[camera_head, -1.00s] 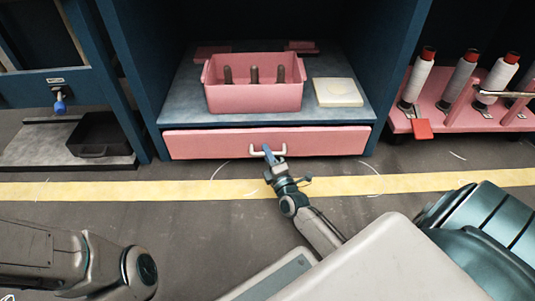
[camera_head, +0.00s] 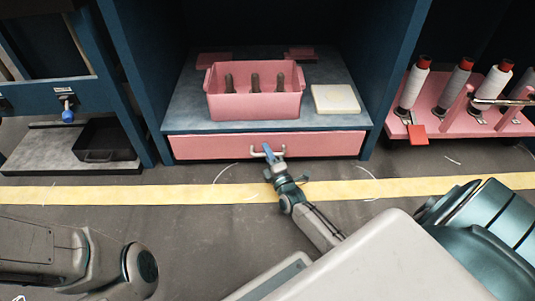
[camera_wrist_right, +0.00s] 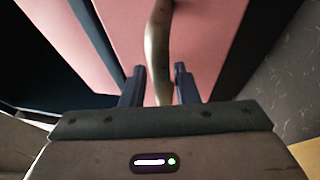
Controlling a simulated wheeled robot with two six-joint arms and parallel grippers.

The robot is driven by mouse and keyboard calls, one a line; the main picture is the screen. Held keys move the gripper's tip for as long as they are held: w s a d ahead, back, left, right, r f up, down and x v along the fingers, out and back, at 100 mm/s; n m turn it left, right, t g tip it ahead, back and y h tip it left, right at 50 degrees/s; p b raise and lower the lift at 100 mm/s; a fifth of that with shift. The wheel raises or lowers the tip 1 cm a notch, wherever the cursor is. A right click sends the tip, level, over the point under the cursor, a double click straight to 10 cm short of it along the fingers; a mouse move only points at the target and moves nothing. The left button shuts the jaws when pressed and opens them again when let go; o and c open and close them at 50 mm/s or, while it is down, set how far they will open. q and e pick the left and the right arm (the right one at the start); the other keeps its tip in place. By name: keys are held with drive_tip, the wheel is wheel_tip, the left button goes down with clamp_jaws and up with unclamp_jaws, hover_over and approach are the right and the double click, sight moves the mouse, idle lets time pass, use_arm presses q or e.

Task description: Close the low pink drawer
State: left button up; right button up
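The low pink drawer (camera_head: 220,148) is in the bottom of the blue cabinet, its front close to flush with the frame; any small remaining gap is hard to tell. Its pale, U-shaped handle (camera_head: 256,152) is at the middle of the front. My right gripper (camera_head: 270,154) is at this handle. My left gripper is out of view; only part of my left arm shows at lower left.
A pink bin (camera_head: 256,105) with several dark pegs stands on the cabinet shelf above the drawer, beside a cream block (camera_head: 335,99). A black tray (camera_head: 106,140) sits at left. A yellow stripe (camera_head: 180,194) crosses the floor.

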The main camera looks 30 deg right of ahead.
drive_tip(key=shift+f, duration=0.1)
drive_tip(key=p+v, duration=0.5)
drive_tip(key=v, duration=0.4)
drive_tip(key=shift+s, duration=0.2)
drive_tip(key=shift+s+a+p, duration=0.1)
drive_tip(key=shift+s+p, duration=0.3)
drive_tip(key=shift+s, duration=0.3)
